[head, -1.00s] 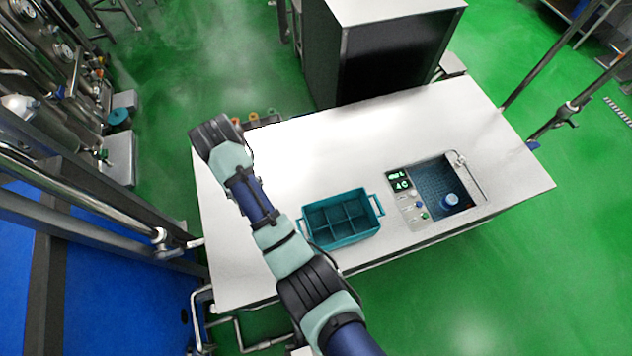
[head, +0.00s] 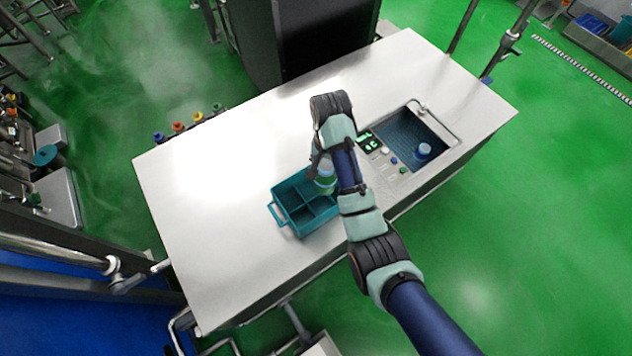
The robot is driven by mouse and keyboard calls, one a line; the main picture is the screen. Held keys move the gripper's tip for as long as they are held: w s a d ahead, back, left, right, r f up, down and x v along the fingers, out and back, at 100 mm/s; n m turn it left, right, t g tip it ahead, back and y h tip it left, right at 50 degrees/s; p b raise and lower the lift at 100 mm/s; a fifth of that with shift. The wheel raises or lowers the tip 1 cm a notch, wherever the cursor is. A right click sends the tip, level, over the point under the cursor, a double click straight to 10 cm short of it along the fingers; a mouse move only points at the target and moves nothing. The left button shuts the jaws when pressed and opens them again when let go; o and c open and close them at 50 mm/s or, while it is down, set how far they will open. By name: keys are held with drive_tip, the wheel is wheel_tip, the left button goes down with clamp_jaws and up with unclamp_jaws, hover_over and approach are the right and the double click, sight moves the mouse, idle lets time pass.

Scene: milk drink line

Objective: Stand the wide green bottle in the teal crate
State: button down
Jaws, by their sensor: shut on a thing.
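The teal crate (head: 274,216) stands on the white table, with open compartments at its left and front. My arm covers its right part. The green bottle (head: 325,182), with a pale top, is upright at the crate's back right part. I cannot tell whether its base is inside a compartment or just above it. My gripper (head: 319,168) is shut on the bottle near its top; the arm's wrist hides most of the fingers.
A sunken basin (head: 408,125) with a blue-capped bottle (head: 423,150) and a control panel (head: 372,145) lies right of my arm. A dark cabinet (head: 320,40) stands behind. The table's left is clear.

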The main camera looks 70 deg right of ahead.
wheel_tip(320, 180, down, 20)
drive_tip(key=b, duration=0.7)
drive_tip(key=shift+f, duration=0.15)
drive_tip(key=shift+c, duration=2)
unclamp_jaws()
wheel_tip(320, 180, up, 12)
drive_tip(key=p, duration=0.3)
drive_tip(key=shift+r, duration=0.25)
drive_tip(key=shift+w+a, duration=0.1)
drive_tip(key=shift+w, duration=0.05)
